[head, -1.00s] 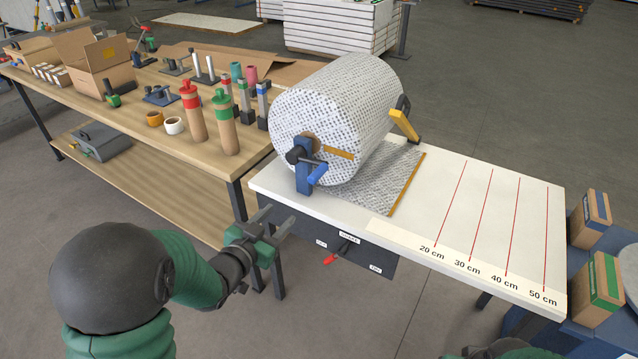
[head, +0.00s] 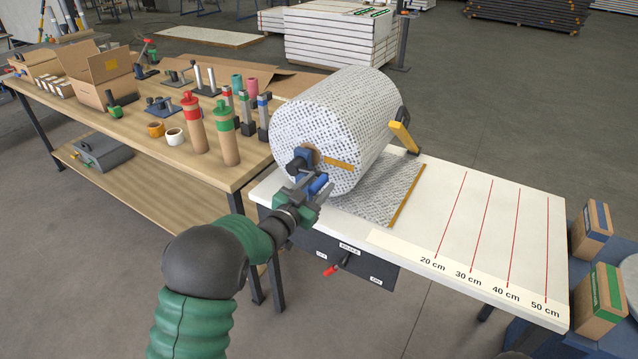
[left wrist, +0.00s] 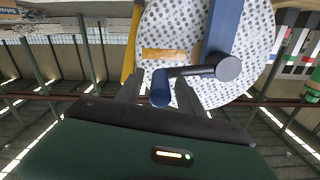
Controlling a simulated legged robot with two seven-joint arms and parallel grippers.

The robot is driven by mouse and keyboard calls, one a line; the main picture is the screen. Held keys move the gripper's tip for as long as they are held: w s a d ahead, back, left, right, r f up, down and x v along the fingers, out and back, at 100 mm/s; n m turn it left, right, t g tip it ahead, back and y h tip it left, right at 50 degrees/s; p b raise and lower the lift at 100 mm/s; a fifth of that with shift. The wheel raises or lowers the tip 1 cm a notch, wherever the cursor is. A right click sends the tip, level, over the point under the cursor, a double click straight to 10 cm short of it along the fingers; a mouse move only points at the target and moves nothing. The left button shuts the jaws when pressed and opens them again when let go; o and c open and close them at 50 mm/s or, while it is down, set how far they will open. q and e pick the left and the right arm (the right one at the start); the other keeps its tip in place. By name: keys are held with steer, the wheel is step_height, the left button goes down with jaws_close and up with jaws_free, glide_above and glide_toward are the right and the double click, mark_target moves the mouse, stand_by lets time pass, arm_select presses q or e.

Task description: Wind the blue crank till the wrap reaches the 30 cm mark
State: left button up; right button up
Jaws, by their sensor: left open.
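The blue crank (head: 318,184) sits on the near end of the large roll of patterned wrap (head: 325,120). My left gripper (head: 306,190) is at the crank, with its fingers open around the grip. In the left wrist view the blue crank grip (left wrist: 160,88) lies between the two open fingertips (left wrist: 158,92), with a gap visible on each side. The wrap's flat sheet (head: 375,195) ends at an orange strip (head: 407,195), left of the 20 cm line. The 30 cm line (head: 484,220) is on bare white table. My right gripper is not in view.
A yellow lever (head: 403,137) stands at the roll's far right side. A red-handled switch (head: 332,270) is on the dark panel under the table edge. A wooden bench (head: 200,165) with bottles and boxes stands left. Boxes (head: 605,290) stand at right.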

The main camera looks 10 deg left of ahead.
arm_select(q)
steer(key=shift+w+d, duration=0.15)
steer(key=shift+w, duration=0.2)
steer(key=shift+c, duration=0.2)
jaws_close()
stand_by(1.0)
